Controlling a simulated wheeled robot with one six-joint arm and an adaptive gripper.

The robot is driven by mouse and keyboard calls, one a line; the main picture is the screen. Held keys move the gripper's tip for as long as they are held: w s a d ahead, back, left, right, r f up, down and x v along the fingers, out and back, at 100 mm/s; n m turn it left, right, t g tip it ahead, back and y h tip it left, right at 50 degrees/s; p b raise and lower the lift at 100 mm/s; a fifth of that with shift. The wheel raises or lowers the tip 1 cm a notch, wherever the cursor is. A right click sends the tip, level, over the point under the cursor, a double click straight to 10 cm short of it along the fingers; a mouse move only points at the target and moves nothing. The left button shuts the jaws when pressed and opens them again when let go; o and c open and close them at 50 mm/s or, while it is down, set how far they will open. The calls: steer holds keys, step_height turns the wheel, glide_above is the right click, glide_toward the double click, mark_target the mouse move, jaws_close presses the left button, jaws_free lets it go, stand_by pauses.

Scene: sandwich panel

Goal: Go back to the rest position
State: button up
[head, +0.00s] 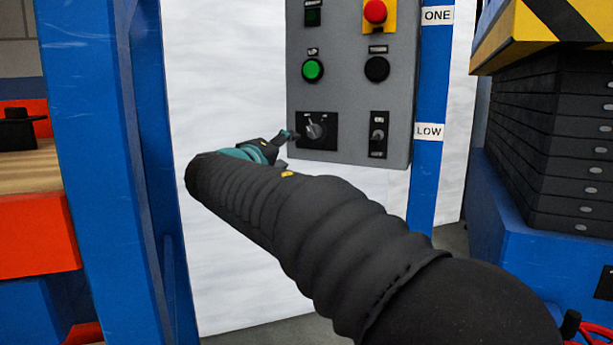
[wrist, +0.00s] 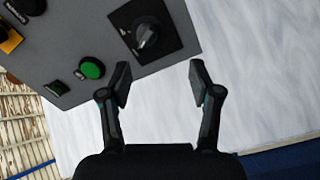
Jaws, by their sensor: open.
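My gripper (wrist: 160,85) is open and empty in the wrist view, with its two dark fingers apart. The rotary knob (wrist: 147,36) on its black plate lies beyond the fingertips. In the head view my gripper (head: 289,136) is small, just left of the same rotary knob (head: 315,130) at the lower left of the grey control panel (head: 345,85). Whether a fingertip touches the knob cannot be told. My sleeved arm crosses the lower middle of the head view.
The panel carries a green button (head: 312,70), a black button (head: 377,69), a red emergency button (head: 375,11) and a small switch (head: 378,134). Blue posts (head: 105,150) and (head: 430,150) flank it. A stack of dark plates (head: 560,150) stands at right.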

step_height(320, 180, down, 10)
steer(key=s+n+g+y, duration=0.1)
steer(key=g, duration=0.2)
steer(key=s+d+f+g+y+p, duration=0.1)
steer(key=s+d+f+g+y, duration=0.1)
steer(key=s+d+f+g, duration=0.4)
steer(key=s+d+f+m+y+p, duration=0.1)
steer(key=s+d+f+m, duration=0.1)
steer(key=s+d, duration=0.4)
steer(key=s+d+f+m+g+y+p, duration=0.1)
steer(key=s+d, duration=0.5)
steer(key=s, duration=0.8)
steer(key=s+d+f+m+g+y+p, duration=0.1)
steer(key=s+d+f+m+y+p, duration=0.1)
steer(key=s+d+m, duration=0.4)
steer(key=shift+s+d+f+p, duration=0.25)
steer(key=shift+s+f+p, duration=0.45)
steer(key=shift+s+f, duration=0.95)
